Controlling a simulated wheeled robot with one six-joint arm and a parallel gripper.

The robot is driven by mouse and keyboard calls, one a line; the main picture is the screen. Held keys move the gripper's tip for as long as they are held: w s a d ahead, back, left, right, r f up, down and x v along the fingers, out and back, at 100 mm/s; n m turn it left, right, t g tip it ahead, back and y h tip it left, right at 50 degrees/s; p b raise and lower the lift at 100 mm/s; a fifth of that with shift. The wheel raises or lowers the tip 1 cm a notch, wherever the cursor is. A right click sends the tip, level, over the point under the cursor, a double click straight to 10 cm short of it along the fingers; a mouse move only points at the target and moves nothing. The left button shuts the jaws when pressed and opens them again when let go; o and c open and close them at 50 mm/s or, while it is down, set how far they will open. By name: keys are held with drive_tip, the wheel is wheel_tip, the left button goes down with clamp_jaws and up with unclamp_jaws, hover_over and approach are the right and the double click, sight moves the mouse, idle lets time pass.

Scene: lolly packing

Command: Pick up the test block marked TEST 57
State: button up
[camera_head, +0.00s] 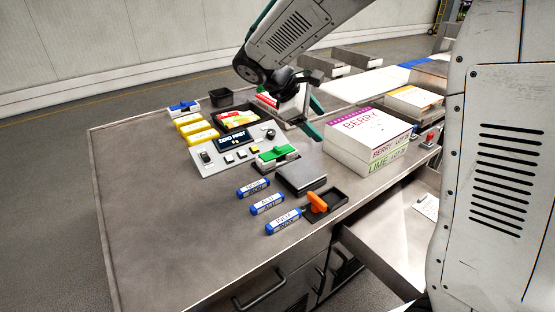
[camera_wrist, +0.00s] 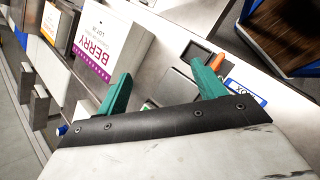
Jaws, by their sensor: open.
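Three blue blocks with white labels lie in a slanting row on the bench's front part in the head view: a far one (camera_head: 252,188), a middle one (camera_head: 267,204) and a near one (camera_head: 283,221). Their print is too small to read surely, so I cannot tell which, if any, is TEST 57. One blue-and-white block (camera_wrist: 246,91) shows partly in the wrist view, right of my fingers. My gripper (camera_wrist: 160,70) is open, its teal fingers wide apart with nothing held. It hangs over the back of the bench, away from the blue blocks.
An orange-handled device (camera_head: 317,203) and a dark flat plate (camera_head: 302,178) stand right of the row. Behind are a control panel (camera_head: 235,143), a green-topped device (camera_head: 278,155) and yellow blocks (camera_head: 195,128). A BERRY carton (camera_head: 367,135) stands right. The bench's left front (camera_head: 180,235) is clear.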

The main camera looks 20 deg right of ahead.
drive_tip(key=w+a+f+n+t+h, duration=0.25)
drive_tip(key=w+a+f+n, duration=0.25)
drive_tip(key=w+f, duration=0.45)
drive_tip(key=n+t+h, duration=0.2)
drive_tip(key=n, duration=0.3)
approach(276, 148)
drive_tip(key=x, duration=0.3)
drive_tip(key=shift+w+a+g, duration=0.1)
drive_tip(key=shift+w+g, duration=0.15)
drive_tip(key=shift+w+d+f, duration=0.15)
drive_tip(key=shift+d+f, duration=0.05)
drive_tip(key=shift+f, duration=0.05)
drive_tip(key=x, duration=0.7)
drive_tip(key=shift+s+d, duration=0.15)
drive_tip(key=shift+s, duration=0.1)
drive_tip(key=shift+r, duration=0.1)
drive_tip(key=c, duration=1.2)
drive_tip(key=shift+o, duration=0.2)
